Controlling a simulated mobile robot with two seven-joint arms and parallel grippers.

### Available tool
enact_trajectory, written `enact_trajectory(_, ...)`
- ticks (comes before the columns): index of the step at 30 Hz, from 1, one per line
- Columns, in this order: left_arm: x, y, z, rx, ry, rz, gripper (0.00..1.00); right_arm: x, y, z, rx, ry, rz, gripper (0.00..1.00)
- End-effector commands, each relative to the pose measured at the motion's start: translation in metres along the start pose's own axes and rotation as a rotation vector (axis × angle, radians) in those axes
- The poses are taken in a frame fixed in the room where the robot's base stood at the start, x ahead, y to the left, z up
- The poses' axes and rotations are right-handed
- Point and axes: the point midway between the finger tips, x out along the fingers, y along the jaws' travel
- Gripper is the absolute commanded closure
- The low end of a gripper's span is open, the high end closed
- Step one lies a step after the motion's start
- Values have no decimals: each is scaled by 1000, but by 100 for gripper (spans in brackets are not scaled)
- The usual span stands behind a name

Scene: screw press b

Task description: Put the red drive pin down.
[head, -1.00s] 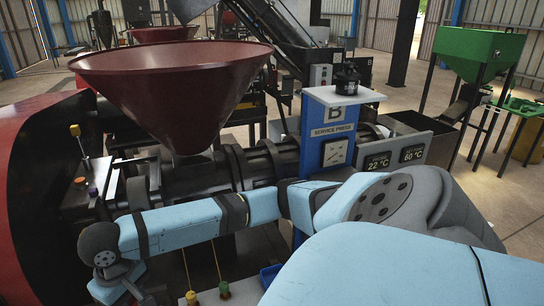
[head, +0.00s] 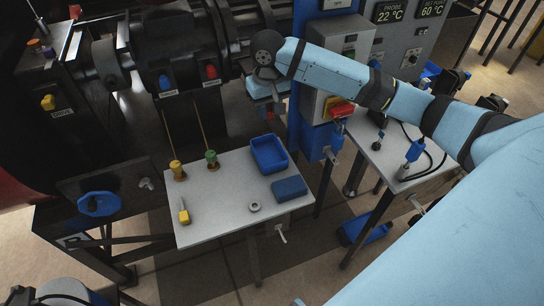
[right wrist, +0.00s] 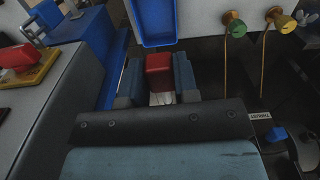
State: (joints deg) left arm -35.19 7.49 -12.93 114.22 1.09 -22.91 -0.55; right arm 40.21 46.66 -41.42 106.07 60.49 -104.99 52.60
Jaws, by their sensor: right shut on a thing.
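My right gripper (head: 268,98) hangs in front of the machine, above and behind the small grey table (head: 223,218). In the right wrist view its two blue-grey fingers (right wrist: 159,82) are shut on the red drive pin (right wrist: 159,70), seen as a red block between them. In the head view the pin is mostly hidden by the gripper. The blue tray (head: 268,153) lies on the table's back right and looks empty. It also shows in the right wrist view (right wrist: 154,38), beyond the fingertips. My left gripper is not in view.
The table also holds a blue block (head: 289,188), a metal ring (head: 254,206), a yellow-handled tool (head: 184,214), and yellow (head: 176,168) and green (head: 211,158) knobs on upright rods. A red-and-yellow switch (head: 340,108) sits on the cabinet at right. The table's middle is clear.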

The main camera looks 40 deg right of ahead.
Motion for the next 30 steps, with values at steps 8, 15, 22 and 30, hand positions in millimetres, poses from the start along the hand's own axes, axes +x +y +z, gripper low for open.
enact_trajectory(8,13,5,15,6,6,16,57,30,18,-14,38,-5,-4,100)
enact_trajectory(15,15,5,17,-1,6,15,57,88,19,-13,38,-7,-2,100)
enact_trajectory(22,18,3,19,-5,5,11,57,147,18,-13,38,-6,-3,100)
enact_trajectory(30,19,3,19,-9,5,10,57,177,18,-13,37,-3,-4,100)
